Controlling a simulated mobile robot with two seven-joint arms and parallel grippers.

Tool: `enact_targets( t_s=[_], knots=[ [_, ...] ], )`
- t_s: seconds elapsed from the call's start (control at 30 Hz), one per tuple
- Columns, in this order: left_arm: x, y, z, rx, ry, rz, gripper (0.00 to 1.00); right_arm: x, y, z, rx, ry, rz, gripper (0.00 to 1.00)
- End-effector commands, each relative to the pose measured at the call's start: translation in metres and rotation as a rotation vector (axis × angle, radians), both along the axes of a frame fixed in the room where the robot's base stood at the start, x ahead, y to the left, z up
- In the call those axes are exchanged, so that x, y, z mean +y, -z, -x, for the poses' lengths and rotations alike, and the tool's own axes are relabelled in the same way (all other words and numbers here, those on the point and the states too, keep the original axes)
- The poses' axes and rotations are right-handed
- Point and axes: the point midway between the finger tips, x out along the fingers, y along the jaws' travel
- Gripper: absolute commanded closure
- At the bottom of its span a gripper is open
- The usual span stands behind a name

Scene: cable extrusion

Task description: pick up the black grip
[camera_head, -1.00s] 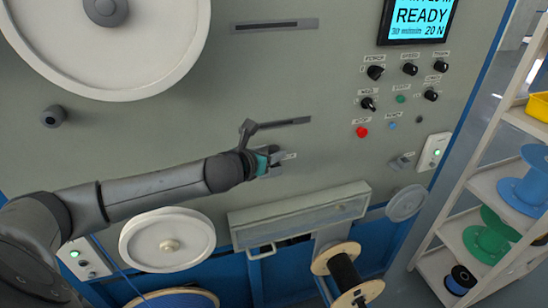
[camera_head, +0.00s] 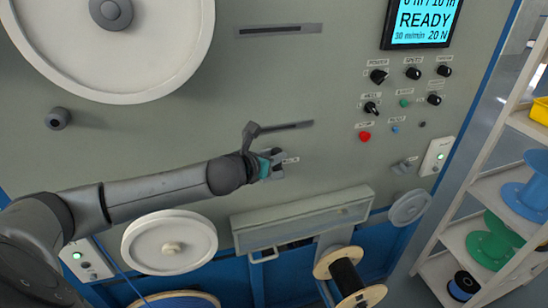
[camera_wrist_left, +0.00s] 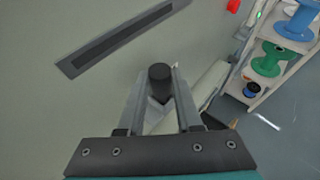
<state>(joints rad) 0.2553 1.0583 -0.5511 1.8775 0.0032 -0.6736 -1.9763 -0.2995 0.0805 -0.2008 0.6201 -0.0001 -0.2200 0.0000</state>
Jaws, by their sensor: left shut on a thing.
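The black grip (camera_wrist_left: 159,76) is a short dark cylinder. In the left wrist view it sits between the two fingers of my left gripper (camera_wrist_left: 162,92), near their tips, against the grey machine panel. My left gripper also shows in the head view (camera_head: 279,164), in front of the panel below the right end of a dark slot. It is shut on the grip. In the head view the fingers mostly hide the grip. I cannot tell whether it is still attached to the panel. My right gripper is not in view.
White wheels (camera_head: 160,243) and a black-wound spool (camera_head: 347,274) stand lower. The control knobs and READY screen (camera_head: 424,22) are at right, beside a shelf (camera_head: 488,180) of spools.

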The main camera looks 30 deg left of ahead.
Motion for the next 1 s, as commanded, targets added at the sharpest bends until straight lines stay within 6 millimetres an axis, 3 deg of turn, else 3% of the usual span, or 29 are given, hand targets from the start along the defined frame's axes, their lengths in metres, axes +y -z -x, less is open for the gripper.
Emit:
enact_targets(
  t_s=[0.3, 0.37, 1.0],
  knots=[
    [0.001, -0.039, -0.001, -0.005, 0.000, -0.003, 1.00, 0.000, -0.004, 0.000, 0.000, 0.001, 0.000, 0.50],
    [0.000, -0.032, 0.010, 0.003, 0.001, -0.004, 1.00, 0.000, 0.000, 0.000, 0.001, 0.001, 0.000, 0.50],
    [-0.009, -0.031, 0.106, 0.007, 0.007, -0.009, 1.00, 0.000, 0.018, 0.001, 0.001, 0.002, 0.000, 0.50]
  ],
)
